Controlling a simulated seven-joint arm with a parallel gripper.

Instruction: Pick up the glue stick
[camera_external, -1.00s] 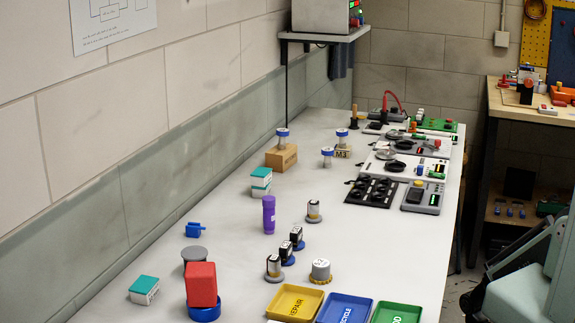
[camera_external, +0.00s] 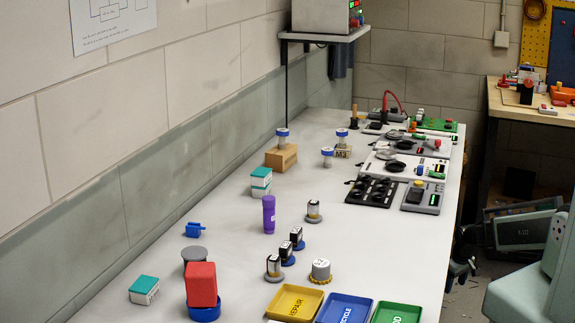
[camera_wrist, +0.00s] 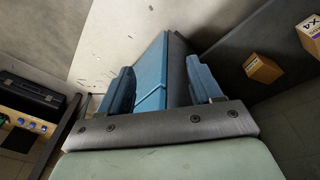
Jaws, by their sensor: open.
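A purple cylinder (camera_external: 268,214), which looks like the glue stick, stands upright near the middle of the white bench in the external view. I cannot make it out in the wrist view. My gripper (camera_wrist: 160,72) shows in the wrist view with its two blue-grey fingers spread apart. A blue and dark grey object lies beyond and between the fingers, and I cannot tell what it is. Nothing is clearly held. In the external view my arm is at the right edge, off the bench and well away from the purple cylinder.
Black-and-white cylinders (camera_external: 287,252) stand just in front of the purple cylinder. A teal and white box (camera_external: 261,182) is behind left. A red block (camera_external: 201,284) and yellow (camera_external: 295,303), blue (camera_external: 345,310) and green trays occupy the near end. The wall runs along the left.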

